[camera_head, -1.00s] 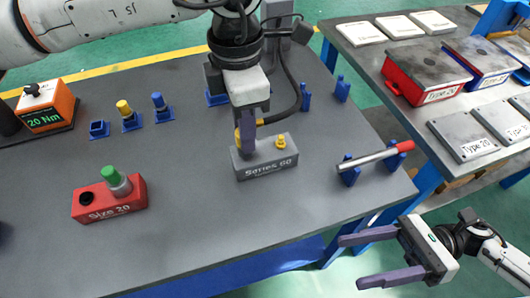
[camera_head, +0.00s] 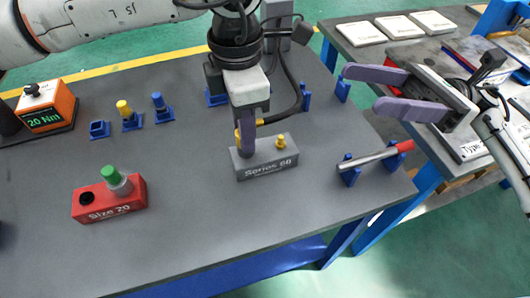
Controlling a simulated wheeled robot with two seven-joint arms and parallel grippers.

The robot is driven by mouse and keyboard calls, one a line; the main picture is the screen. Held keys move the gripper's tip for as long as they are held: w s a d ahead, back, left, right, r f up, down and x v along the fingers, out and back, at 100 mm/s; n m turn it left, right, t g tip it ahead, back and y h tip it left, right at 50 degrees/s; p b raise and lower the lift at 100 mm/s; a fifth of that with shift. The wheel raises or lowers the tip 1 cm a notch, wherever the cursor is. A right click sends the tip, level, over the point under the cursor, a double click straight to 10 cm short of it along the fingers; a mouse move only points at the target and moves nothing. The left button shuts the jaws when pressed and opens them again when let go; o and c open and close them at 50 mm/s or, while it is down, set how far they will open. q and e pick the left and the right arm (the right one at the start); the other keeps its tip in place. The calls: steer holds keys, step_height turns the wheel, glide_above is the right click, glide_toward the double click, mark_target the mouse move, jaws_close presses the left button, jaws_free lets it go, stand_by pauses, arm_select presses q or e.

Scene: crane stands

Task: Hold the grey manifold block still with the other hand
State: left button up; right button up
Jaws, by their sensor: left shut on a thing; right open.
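The grey manifold block (camera_head: 266,162), labelled "Series 60", sits on the dark table. A yellow fitting (camera_head: 280,143) stands on its right part. My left gripper (camera_head: 247,145) points down at the block's left part and is shut on a yellow fitting (camera_head: 238,134), mostly hidden by the fingers. I cannot tell how far that fitting sits in the block. My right gripper (camera_head: 361,90) is open and empty, to the right of the block and apart from it, its fingers pointing left.
A red-handled tool (camera_head: 375,157) rests on blue holders at the table's right edge. An orange "20 Nm" box (camera_head: 47,108) and blue holders (camera_head: 132,122) stand behind. The front middle is clear.

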steer(key=w+a+f+n+h, duration=0.1)
steer(key=w+a+f+h, duration=0.15)
steer(key=f, duration=0.25)
steer(key=w+a+f+n+h, duration=0.1)
steer(key=w+f+h, duration=0.1)
steer(key=f+h, duration=0.2)
steer(key=t+h, duration=0.1)
steer(key=h, duration=0.3)
glide_toward(294, 145)
steer(key=shift+w+a+f+n, duration=0.1)
steer(key=shift+a+f+n, duration=0.05)
steer(key=shift+f, duration=0.25)
steer(key=shift+w+a+f+n, duration=0.15)
steer(key=shift+f, duration=0.45)
steer(key=shift+x, duration=4.35)
steer(key=shift+a+r, duration=0.1)
steer(key=c, duration=1.1)
